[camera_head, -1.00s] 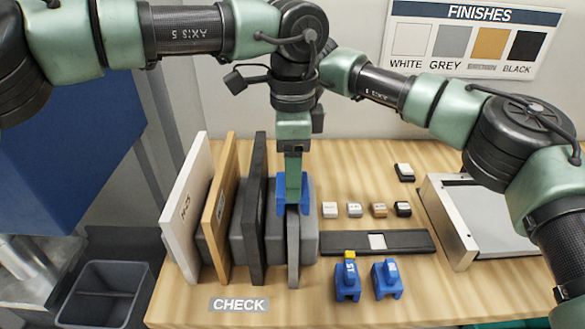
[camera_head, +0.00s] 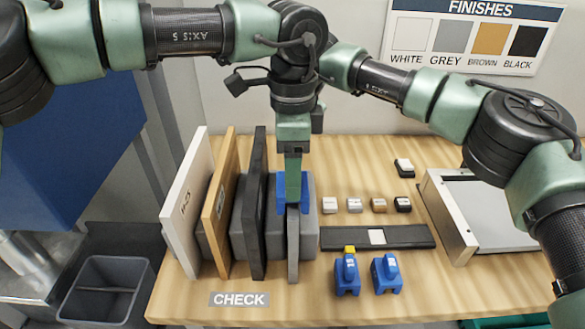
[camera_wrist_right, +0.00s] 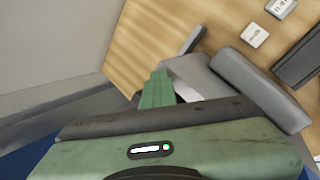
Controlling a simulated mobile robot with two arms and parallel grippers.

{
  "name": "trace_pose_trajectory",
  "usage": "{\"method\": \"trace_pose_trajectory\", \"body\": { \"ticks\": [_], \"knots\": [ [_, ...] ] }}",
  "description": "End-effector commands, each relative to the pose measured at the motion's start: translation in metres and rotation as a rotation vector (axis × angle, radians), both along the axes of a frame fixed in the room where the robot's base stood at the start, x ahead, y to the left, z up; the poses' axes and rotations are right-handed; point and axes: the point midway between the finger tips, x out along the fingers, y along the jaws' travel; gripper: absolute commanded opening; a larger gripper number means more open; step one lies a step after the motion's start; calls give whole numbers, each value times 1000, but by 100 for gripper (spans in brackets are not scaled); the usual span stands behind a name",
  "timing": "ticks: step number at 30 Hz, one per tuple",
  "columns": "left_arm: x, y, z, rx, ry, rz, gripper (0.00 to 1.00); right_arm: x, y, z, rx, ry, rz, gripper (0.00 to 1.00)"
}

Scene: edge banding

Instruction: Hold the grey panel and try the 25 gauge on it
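The grey panel (camera_head: 293,262) stands upright in the rack, at the right of the other panels. A blue gauge (camera_head: 307,190) sits over its top edge; its number does not show. My left gripper (camera_head: 293,192) points straight down at this gauge and looks shut on it, with one green finger covering its middle. My right arm passes behind the left wrist, which hides its gripper in the head view. In the right wrist view my right gripper (camera_wrist_right: 160,88) has a green finger beside light grey surfaces at the rack; its grip is unclear.
Two more blue gauges, one yellow-topped (camera_head: 347,274) and one plain (camera_head: 387,274), stand on the bench. White (camera_head: 178,215), brown (camera_head: 218,210) and black (camera_head: 259,255) panels stand at the left. Small sample blocks, a dark strip (camera_head: 410,238) and a metal-edged tray (camera_head: 450,215) lie at the right.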

Motion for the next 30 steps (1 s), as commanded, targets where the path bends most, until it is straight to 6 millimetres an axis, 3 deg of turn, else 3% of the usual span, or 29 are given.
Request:
{"method": "trace_pose_trajectory", "body": {
  "ticks": [1,4,5,7,17,30],
  "knots": [
    [0,0,-1,0,0,0,17,-3,-1,-10,-9,16,-1,0],
    [0,0,-1,0,0,0,17,-3,-1,-10,-9,16,-1,0],
    [0,0,-1,0,0,0,69,-3,-1,-10,-9,16,-1,0],
    [0,0,-1,0,0,0,88,-3,-1,-10,-9,16,-1,0],
    [0,0,0,0,0,0,89,-3,-1,-10,-9,16,-1,0],
    [0,0,24,0,-1,0,89,-3,-1,-10,-9,16,-1,0]
  ]
}}
